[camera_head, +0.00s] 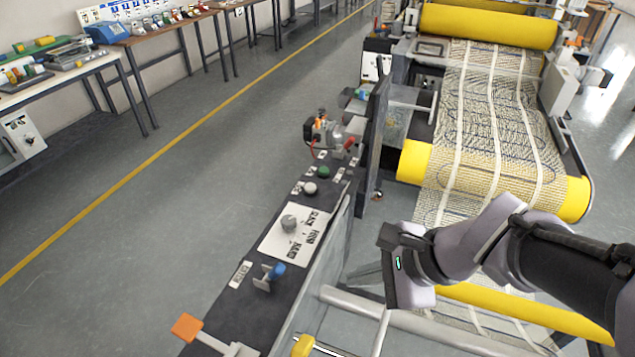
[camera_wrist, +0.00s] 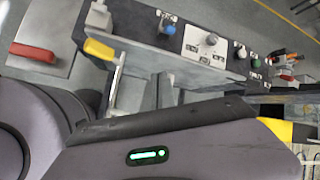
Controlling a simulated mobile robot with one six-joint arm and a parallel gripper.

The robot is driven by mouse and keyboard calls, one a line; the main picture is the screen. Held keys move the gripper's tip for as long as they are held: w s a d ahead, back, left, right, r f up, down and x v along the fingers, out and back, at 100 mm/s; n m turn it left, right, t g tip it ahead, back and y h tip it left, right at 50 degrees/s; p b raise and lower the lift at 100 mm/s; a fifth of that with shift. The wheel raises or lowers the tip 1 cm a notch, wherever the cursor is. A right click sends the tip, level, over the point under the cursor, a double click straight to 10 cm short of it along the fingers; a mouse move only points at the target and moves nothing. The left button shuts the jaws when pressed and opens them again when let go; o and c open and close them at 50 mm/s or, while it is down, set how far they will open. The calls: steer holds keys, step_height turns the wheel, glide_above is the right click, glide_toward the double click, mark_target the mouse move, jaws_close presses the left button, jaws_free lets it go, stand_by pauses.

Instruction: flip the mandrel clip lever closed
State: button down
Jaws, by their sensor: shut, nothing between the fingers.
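My gripper (camera_head: 352,276) is at the lower centre of the head view, to the right of the dark control panel. Its grey fingers point left and look shut and empty; they also show in the wrist view (camera_wrist: 163,85). A short yellow-ended lever (camera_head: 303,346) sits at the bottom edge of the head view, below and left of my gripper. In the wrist view a yellow tab (camera_wrist: 100,50) stands left of my fingers, apart from them. I cannot tell for sure that this is the mandrel clip lever, or how far it is turned.
The panel holds a blue-tipped switch (camera_head: 275,271), a grey knob (camera_head: 289,222) and a green button (camera_head: 323,172). An orange-ended handle (camera_head: 187,327) lies at its near end. A red handle (camera_wrist: 32,52) shows in the wrist view. Mesh (camera_head: 490,120) runs over yellow rollers at right.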

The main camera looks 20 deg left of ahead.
mark_target(274, 274)
steer(key=w+a+f+m+g+y, duration=0.1)
steer(key=w+a+f+m, duration=0.2)
steer(key=a+f+m, duration=0.1)
steer(key=shift+w+a+f+m+y+p, duration=0.35)
steer(key=shift+a+m+y+p, duration=0.1)
steer(key=shift+a+m, duration=0.6)
steer(key=shift+a, duration=0.15)
steer(key=b+x, duration=0.4)
steer(key=x, duration=0.4)
steer(key=shift+a+f, duration=0.1)
steer(key=shift+f, duration=0.25)
steer(key=shift+w+a+f+b, duration=0.1)
steer(key=shift+a+f+b, duration=0.25)
steer(key=shift+a, duration=0.15)
steer(key=shift+r, duration=0.15)
